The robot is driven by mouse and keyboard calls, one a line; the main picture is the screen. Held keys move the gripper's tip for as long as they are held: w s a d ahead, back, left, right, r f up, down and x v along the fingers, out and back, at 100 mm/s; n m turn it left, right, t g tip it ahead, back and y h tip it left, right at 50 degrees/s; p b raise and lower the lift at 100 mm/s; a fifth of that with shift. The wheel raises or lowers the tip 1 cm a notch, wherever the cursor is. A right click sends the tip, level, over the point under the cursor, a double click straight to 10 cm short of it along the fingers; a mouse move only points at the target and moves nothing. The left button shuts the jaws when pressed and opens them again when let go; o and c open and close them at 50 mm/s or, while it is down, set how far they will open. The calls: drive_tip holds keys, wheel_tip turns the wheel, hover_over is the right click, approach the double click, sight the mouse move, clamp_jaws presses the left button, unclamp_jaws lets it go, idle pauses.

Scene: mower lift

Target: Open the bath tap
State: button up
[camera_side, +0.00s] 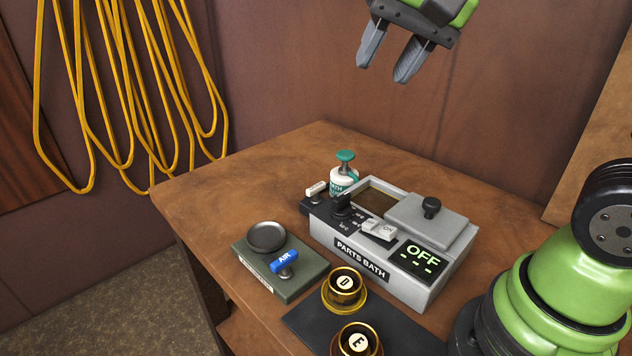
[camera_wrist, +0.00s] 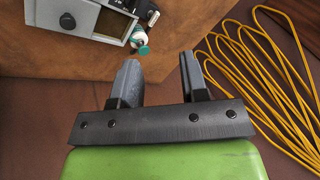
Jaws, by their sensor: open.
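The grey parts bath (camera_side: 375,262) stands on the bench in the side view, its display reading OFF. At its left end is a black block with a small pale lever handle (camera_side: 315,188), which looks like the tap, and a black dial (camera_side: 342,204). Whether the tap is open I cannot tell. The wrist view shows the bath's lid (camera_wrist: 68,17) at top left and a small pale handle (camera_wrist: 153,18) near its end. My gripper (camera_side: 384,72) is open and empty, high above the back of the bench and apart from the bath. Its fingers also show in the wrist view (camera_wrist: 158,62).
A white bottle with a teal top (camera_side: 343,178) stands close behind the tap end. A green box with a blue AIR handle (camera_side: 284,261) is in front at left. Amber cups D (camera_side: 345,288) and E (camera_side: 357,343) sit nearby. Yellow hose (camera_side: 125,90) hangs on the wall.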

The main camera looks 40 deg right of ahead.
drive_tip(key=w+d+f+m+g, duration=0.1)
drive_tip(key=w+f+m, duration=0.2)
drive_tip(key=w, duration=0.4)
drive_tip(key=m+g+h, duration=0.1)
drive_tip(key=m+g, duration=0.3)
drive_tip(key=m, duration=0.2)
hover_over(316, 185)
wheel_tip(316, 185, down, 15)
wheel_tip(316, 185, down, 10)
drive_tip(key=shift+c, duration=0.2)
clamp_jaws()
